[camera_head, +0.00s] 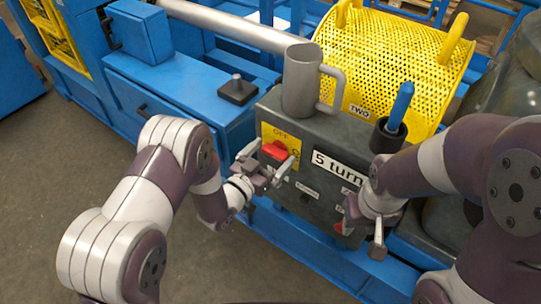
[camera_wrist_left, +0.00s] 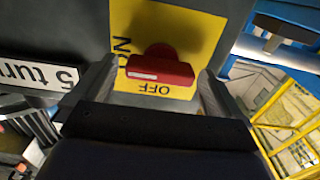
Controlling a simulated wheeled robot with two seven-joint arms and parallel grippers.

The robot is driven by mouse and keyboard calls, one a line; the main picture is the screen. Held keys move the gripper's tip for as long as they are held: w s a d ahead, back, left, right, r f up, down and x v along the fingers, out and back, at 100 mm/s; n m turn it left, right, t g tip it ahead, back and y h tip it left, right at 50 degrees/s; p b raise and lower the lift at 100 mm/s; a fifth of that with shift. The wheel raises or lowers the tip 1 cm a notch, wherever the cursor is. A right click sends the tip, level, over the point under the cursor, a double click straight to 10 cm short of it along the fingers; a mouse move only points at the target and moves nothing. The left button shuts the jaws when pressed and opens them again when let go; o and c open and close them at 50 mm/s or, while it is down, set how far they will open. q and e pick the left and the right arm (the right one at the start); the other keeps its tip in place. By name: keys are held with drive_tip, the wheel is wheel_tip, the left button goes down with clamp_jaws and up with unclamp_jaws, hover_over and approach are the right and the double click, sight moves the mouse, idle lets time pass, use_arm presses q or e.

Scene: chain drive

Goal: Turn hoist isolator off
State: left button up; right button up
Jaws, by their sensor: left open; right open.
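The hoist isolator is a red rotary handle (camera_head: 275,150) on a yellow plate (camera_head: 285,135) at the left of the dark grey box's front. The plate reads OFF, and ON also shows in the left wrist view. There the red handle (camera_wrist_left: 160,68) lies roughly across the picture, its white-marked end at the left. My left gripper (camera_head: 264,176) is open at the handle, with its fingers (camera_wrist_left: 155,85) on either side of it. I cannot tell whether they touch it. My right gripper (camera_head: 362,228) is open at the right part of the box front, partly hidden by its own arm.
A grey metal mug (camera_head: 299,82) stands on the box (camera_head: 340,130). A blue-handled tool (camera_head: 400,105) stands in a dark holder at the right. A yellow perforated guard (camera_head: 385,55) lies behind. A label (camera_head: 338,168) reads "5 turn". Floor is clear at front left.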

use_arm(q)
drive_tip(key=c, duration=1)
drive_tip(key=shift+r+n, duration=0.1)
drive_tip(key=shift+n, duration=0.2)
drive_tip(key=n+p, duration=0.1)
drive_tip(key=n, duration=0.2)
drive_tip(key=shift+a, duration=0.1)
drive_tip(key=n+p, duration=0.1)
drive_tip(key=n, duration=0.4)
drive_tip(key=shift+w, duration=0.1)
drive_tip(key=n+p, duration=0.1)
drive_tip(key=n, duration=0.3)
drive_tip(key=shift+a+n, duration=0.1)
drive_tip(key=shift+n, duration=0.2)
drive_tip(key=shift+w+n+p, duration=0.1)
drive_tip(key=shift+n+p, duration=0.35)
drive_tip(key=shift+n, duration=1.85)
